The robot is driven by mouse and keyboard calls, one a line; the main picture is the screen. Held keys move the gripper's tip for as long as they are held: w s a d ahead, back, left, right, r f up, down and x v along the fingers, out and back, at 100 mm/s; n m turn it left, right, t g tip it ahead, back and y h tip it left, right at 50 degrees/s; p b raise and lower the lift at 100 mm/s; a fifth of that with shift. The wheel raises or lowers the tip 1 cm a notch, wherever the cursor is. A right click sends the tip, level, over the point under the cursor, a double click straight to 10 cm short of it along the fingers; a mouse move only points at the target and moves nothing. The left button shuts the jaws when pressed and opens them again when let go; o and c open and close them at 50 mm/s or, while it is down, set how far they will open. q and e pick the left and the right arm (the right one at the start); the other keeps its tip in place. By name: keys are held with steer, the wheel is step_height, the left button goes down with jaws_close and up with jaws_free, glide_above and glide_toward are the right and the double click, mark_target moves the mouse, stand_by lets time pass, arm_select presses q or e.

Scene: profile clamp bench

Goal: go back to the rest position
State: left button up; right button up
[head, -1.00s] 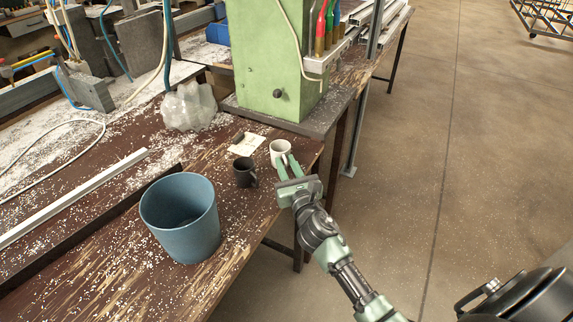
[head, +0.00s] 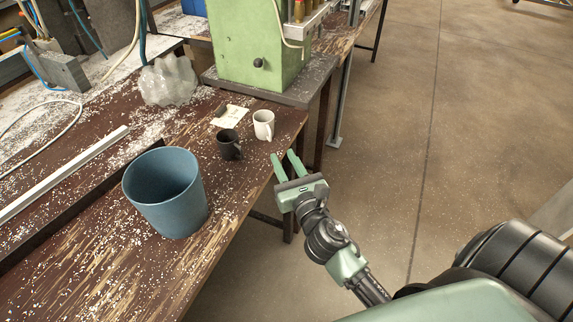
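My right gripper (head: 285,167) is in the head view, just off the right edge of the bench, with its two green fingers apart and nothing between them. A white mug (head: 263,125) stands upright on the bench, up and left of the fingertips and apart from them. A dark mug (head: 229,145) stands upright to the left of the white mug. My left gripper is not in view.
A blue bucket (head: 167,193) stands on the wooden bench (head: 110,245). Behind the mugs are a paper card (head: 229,116), a crumpled clear plastic piece (head: 168,82) and a green machine (head: 258,45). Open floor (head: 480,120) lies to the right.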

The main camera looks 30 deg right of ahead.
steer(key=shift+s+a, duration=0.1)
steer(key=shift+s, duration=0.55)
